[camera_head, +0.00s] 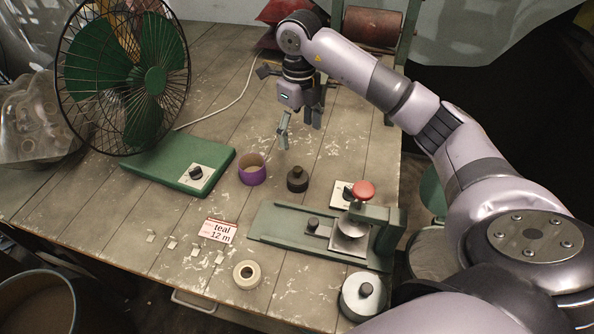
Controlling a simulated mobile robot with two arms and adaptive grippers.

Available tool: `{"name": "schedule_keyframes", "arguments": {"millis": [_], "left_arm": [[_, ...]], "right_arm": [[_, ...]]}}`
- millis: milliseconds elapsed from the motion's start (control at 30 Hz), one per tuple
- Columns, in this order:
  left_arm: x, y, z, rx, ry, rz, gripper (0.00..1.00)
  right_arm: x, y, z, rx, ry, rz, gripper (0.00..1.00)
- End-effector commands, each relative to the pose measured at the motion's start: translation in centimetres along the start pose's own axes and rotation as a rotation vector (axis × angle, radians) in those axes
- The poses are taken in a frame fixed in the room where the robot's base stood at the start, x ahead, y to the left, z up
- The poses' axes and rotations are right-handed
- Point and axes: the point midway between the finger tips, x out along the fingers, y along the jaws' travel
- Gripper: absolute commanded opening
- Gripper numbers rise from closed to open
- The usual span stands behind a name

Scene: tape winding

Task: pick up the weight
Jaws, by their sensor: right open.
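A small dark knobbed cylinder (297,180), which looks like the weight, stands upright on the wooden table near the middle. My right gripper (300,131) is open and empty above and behind it, apart from it, with its fingers pointing down. My right arm comes in from the right. My left gripper is not in view.
A purple-and-tan tape roll (252,170) stands just left of the weight. A green winding device (280,226) with a red knob (363,190) is in front. A green fan (105,80) is at left, a "teal 12 m" card (219,231) and cream roll (247,273) nearer.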

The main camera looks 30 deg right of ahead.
Motion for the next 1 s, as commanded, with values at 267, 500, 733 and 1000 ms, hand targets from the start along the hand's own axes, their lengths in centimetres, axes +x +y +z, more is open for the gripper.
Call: {"name": "schedule_keyframes", "arguments": {"millis": [267, 500, 733, 1000], "left_arm": [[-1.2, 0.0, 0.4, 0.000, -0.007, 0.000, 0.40], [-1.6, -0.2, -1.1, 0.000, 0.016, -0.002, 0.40], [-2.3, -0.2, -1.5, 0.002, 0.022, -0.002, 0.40], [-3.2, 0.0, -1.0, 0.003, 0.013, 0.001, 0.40]], "right_arm": [[6.1, 0.1, -0.2, 0.001, 0.006, 0.002, 0.73], [9.6, 0.1, -0.1, 0.000, 0.002, 0.001, 0.73], [11.3, 0.4, -0.2, -0.001, 0.004, 0.002, 0.73], [14.9, 0.8, -0.3, -0.001, 0.002, 0.001, 0.73]]}}
